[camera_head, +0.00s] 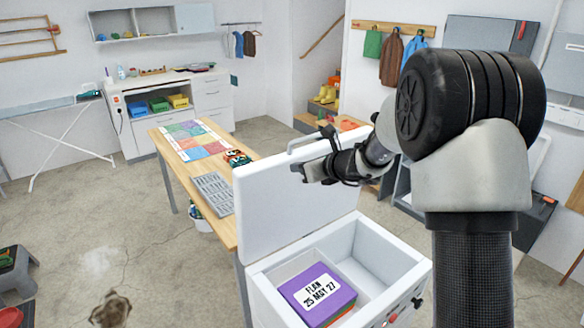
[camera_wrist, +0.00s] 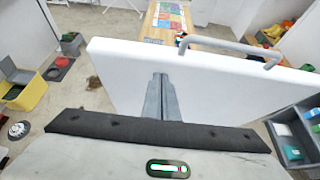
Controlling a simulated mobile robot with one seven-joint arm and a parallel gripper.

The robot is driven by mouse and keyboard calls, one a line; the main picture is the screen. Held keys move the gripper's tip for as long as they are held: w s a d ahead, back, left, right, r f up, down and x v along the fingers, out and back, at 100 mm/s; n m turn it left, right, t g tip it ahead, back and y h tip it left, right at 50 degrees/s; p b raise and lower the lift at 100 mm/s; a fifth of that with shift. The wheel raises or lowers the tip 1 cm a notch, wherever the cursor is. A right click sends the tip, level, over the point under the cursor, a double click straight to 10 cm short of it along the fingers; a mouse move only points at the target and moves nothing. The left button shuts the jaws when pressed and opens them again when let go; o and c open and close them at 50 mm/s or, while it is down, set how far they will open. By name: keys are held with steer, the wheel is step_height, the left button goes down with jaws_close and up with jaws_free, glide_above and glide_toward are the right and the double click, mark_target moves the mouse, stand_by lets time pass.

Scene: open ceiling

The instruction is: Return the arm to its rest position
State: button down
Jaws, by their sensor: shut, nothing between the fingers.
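My arm rises at the right of the head view and bends left over the white cool box. My gripper (camera_wrist: 160,98) shows in the wrist view with its two fingers together and nothing between them. In the head view the wrist end is in front of the raised lid, and the fingertips are hard to make out. The cool box (camera_head: 408,262) stands open, its white lid (camera_head: 262,205) upright. The lid also fills the middle of the wrist view (camera_wrist: 115,75), just beyond the fingers. I cannot tell whether they touch it.
A purple box (camera_head: 292,287) labelled "FLAN 25 MAY 27" lies inside the cool box. A wooden table (camera_head: 172,162) with a coloured mat stands behind the lid. The lid's grey handle (camera_wrist: 232,47) sticks up at its top edge. Open floor (camera_head: 120,225) lies to the left.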

steer(key=s+d+r, duration=0.4)
steer(key=s+r, duration=0.1)
steer(key=r, duration=0.1)
steer(key=s+a+r+n+g, duration=0.2)
steer(key=s+n, duration=0.5)
steer(key=s, duration=0.3)
steer(key=s+a+r+n+g, duration=0.1)
steer(key=s+r+n+g, duration=0.1)
steer(key=s+n, duration=0.65)
steer(key=s+d+f+n+h, duration=0.1)
steer(key=s+d+n+h, duration=0.2)
steer(key=s, duration=0.6)
steer(key=s+d+f+n+h, duration=0.2)
steer(key=s+d+n+h, duration=0.2)
steer(key=s+d+n, duration=0.4)
steer(key=shift+s+d+n+g+h, duration=0.15)
steer(key=shift+s+n+g+h, duration=0.35)
steer(key=shift+n, duration=0.65)
